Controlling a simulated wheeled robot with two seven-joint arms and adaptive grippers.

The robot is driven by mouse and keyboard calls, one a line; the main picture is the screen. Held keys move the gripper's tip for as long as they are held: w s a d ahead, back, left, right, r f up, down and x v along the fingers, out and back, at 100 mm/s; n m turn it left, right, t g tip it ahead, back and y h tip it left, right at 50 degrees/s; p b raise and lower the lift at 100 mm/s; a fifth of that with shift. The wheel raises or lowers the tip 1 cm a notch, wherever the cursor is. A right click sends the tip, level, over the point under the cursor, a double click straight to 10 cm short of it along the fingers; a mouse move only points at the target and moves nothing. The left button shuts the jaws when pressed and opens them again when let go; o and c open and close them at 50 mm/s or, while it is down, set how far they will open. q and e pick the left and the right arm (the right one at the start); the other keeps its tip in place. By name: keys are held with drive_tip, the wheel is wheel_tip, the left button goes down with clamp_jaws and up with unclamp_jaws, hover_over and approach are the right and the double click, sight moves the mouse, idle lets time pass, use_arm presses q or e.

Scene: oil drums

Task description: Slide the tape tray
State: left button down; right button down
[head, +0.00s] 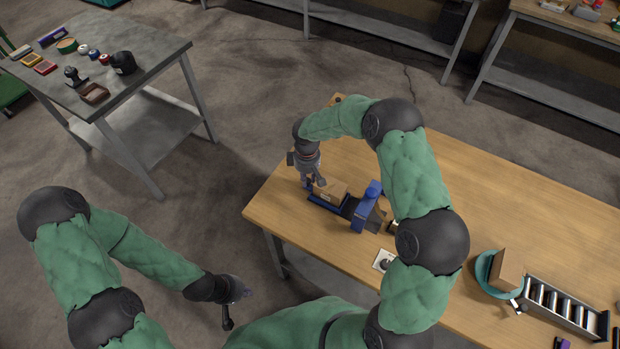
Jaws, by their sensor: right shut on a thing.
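The tape tray (323,203) is a low dark-blue tray lying on the left part of the wooden workbench. It holds a brown box-like item (331,191) and a blue tape dispenser (367,207) at its right end. My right gripper (308,184) points down at the tray's left end and is shut on it; the fingertips are small and the exact contact is hard to see. My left gripper (240,297) hangs low over the floor, left of the bench and apart from the tray. Whether its fingers are open is unclear.
The wooden bench (530,205) has clear room to the right of my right arm. A white card (383,260) lies near its front edge. A teal round container (490,284) and a slotted rack (566,308) stand at front right. A grey table (150,45) stands at left.

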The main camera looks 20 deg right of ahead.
drive_tip(key=c, duration=1.3)
unclamp_jaws()
drive_tip(key=shift+w+a, duration=0.15)
drive_tip(key=shift+c, duration=0.2)
wheel_tip(320, 180, up, 12)
